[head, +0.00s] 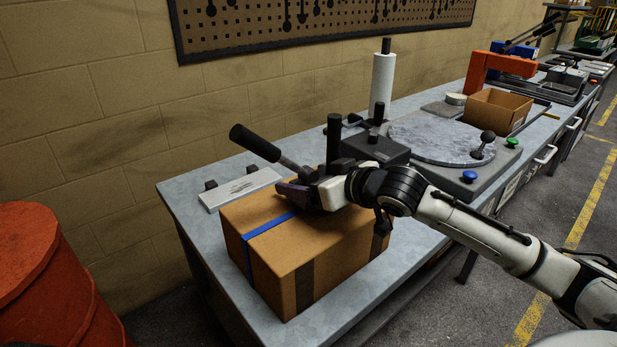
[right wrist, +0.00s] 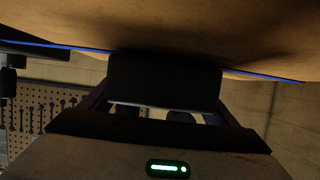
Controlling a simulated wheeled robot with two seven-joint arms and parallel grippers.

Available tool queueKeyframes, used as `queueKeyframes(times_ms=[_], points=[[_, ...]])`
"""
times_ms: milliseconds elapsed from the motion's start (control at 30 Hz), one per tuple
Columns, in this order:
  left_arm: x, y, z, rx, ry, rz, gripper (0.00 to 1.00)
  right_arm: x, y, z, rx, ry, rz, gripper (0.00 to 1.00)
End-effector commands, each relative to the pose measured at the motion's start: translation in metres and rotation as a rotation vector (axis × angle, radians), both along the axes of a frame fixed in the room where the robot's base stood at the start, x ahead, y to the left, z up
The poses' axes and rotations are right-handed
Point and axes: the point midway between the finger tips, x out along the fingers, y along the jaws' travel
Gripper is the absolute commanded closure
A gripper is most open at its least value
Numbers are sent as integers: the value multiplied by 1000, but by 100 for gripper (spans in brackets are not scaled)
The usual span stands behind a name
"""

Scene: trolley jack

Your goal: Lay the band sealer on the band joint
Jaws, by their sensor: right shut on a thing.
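A closed cardboard box (head: 310,240) stands on the near end of the bench. A blue band (head: 262,230) runs over its top and down its front; it also shows as a blue line in the right wrist view (right wrist: 265,75). My right gripper (head: 300,192) is low over the box top by the band and shut on the band sealer. The sealer has a black-gripped lever (head: 255,143) sticking up to the left; its dark body (right wrist: 165,80) sits between my fingers, close against the box. The band joint is hidden, and I cannot tell whether the sealer touches it. My left gripper is out of view.
A white-and-grey plate with black knobs (head: 240,188) lies behind the box. A round turntable (head: 440,137), a white roll (head: 382,82) and an open carton (head: 495,110) stand farther along the bench. A red drum (head: 55,280) is at the left.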

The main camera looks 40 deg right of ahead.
Motion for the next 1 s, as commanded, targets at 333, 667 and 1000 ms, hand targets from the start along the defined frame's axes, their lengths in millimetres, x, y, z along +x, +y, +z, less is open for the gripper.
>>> queueKeyframes(times_ms=[333,667,1000], points=[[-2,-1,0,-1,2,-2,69,1,0,7,0,-17,2,81],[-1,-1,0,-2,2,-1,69,1,0,4,1,-17,1,81],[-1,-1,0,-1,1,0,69,1,0,1,0,-15,2,3]])
